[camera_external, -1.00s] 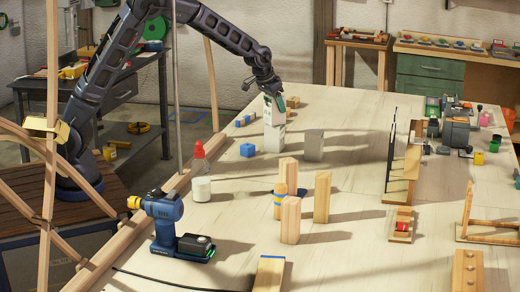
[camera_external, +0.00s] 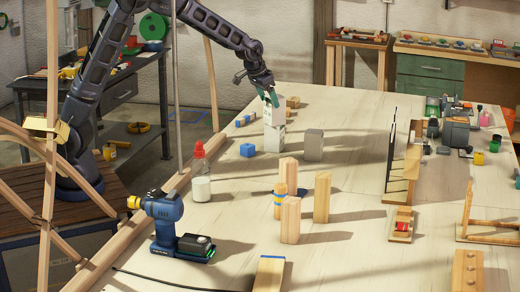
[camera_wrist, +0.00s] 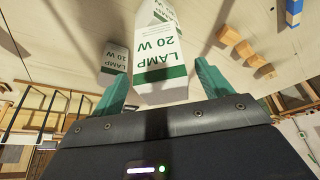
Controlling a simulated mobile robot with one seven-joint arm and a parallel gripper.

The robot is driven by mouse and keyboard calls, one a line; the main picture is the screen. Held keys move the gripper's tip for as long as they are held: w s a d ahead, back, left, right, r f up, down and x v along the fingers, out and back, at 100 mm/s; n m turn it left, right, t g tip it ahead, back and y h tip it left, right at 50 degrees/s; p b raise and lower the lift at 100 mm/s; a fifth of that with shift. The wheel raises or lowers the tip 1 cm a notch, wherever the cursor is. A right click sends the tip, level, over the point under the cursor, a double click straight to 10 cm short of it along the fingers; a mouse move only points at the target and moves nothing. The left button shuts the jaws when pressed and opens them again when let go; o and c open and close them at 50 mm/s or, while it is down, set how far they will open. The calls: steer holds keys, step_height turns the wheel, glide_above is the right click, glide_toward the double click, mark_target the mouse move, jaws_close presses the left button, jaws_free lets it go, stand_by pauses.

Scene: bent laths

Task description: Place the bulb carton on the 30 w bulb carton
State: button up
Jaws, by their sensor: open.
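A white bulb carton with a green band, marked LAMP 20 W (camera_wrist: 158,52), shows between my fingertips in the wrist view. In the external view it is the upper part of a white stack (camera_external: 279,108). A second white carton (camera_external: 274,137) stands under it; its wattage is not readable. My gripper (camera_external: 270,98) is at the top of the stack. Its green fingers (camera_wrist: 162,76) are open, with visible gaps to either side of the upper carton. Another carton (camera_wrist: 115,60), also lettered LAMP, stands apart; it seems to be the greyish one right of the stack (camera_external: 313,145).
Several upright wooden blocks (camera_external: 322,197) and a blue drill (camera_external: 170,225) are nearer. A rack (camera_external: 405,175) stands to the right. Bare tabletop lies between.

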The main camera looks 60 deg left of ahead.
steer(key=s+a+r, duration=0.2)
steer(key=s+r, duration=0.2)
steer(key=s, duration=1.2)
steer(key=s+a+r, duration=0.3)
steer(key=s+r, duration=0.2)
steer(key=s, duration=1.1)
steer(key=s+a+r, duration=0.3)
steer(key=s+r, duration=0.1)
steer(key=s, duration=1.3)
steer(key=shift+a+r, duration=0.15)
